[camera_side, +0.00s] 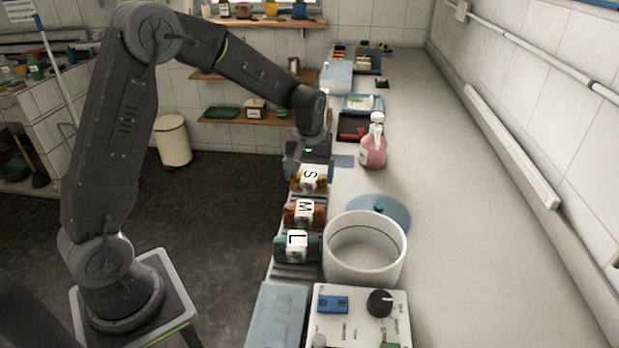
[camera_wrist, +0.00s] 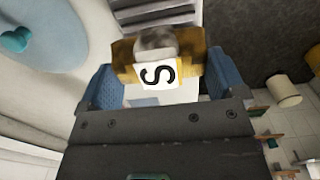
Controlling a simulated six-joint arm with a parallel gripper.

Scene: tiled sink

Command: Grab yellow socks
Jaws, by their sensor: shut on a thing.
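The yellow socks (camera_side: 308,179) are a rolled bundle with a white band marked S, at the far end of a row on a slatted rack (camera_side: 290,271). In the wrist view the yellow socks (camera_wrist: 158,67) sit between the blue fingers of my gripper (camera_wrist: 158,88). My gripper (camera_side: 309,166) is shut on them from the far side in the side view. Its fingertips are partly hidden there. I cannot tell whether the socks touch the rack.
Orange socks marked M (camera_side: 304,214) and teal socks marked L (camera_side: 297,246) lie nearer on the rack. A white pot (camera_side: 365,262), a blue lid (camera_side: 392,212) and a pink bottle (camera_side: 373,148) stand to the right. The counter's right side is clear.

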